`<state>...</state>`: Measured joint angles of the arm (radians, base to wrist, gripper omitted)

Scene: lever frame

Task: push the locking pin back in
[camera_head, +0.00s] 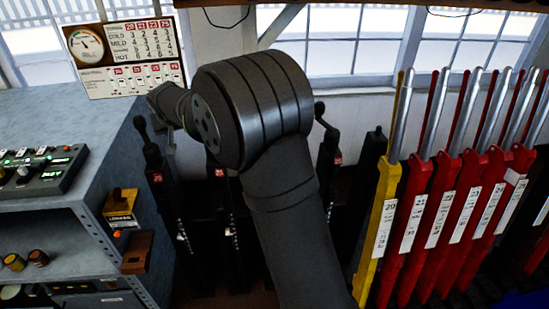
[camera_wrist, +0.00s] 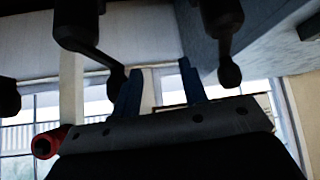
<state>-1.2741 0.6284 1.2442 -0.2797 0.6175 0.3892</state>
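I cannot make out the locking pin for sure in either view. In the head view a black lever (camera_head: 152,155) with a red number plate stands left of my arm, and a small light chain or fitting (camera_head: 183,237) shows low beside it. Another black lever (camera_head: 328,150) stands right of my arm. My gripper is hidden behind my arm in the head view. In the wrist view, which is upside down, the two blue fingers of my gripper (camera_wrist: 161,88) are apart with nothing visible between them. Dark lever handles (camera_wrist: 95,50) (camera_wrist: 225,40) show near the fingers.
A grey cabinet (camera_head: 105,130) with a control panel (camera_head: 45,170) stands at the left. A yellow lever (camera_head: 378,225) and several red levers (camera_head: 440,215) stand close together at the right. A gauge board (camera_head: 125,58) hangs before the windows. Little free room shows between the black levers.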

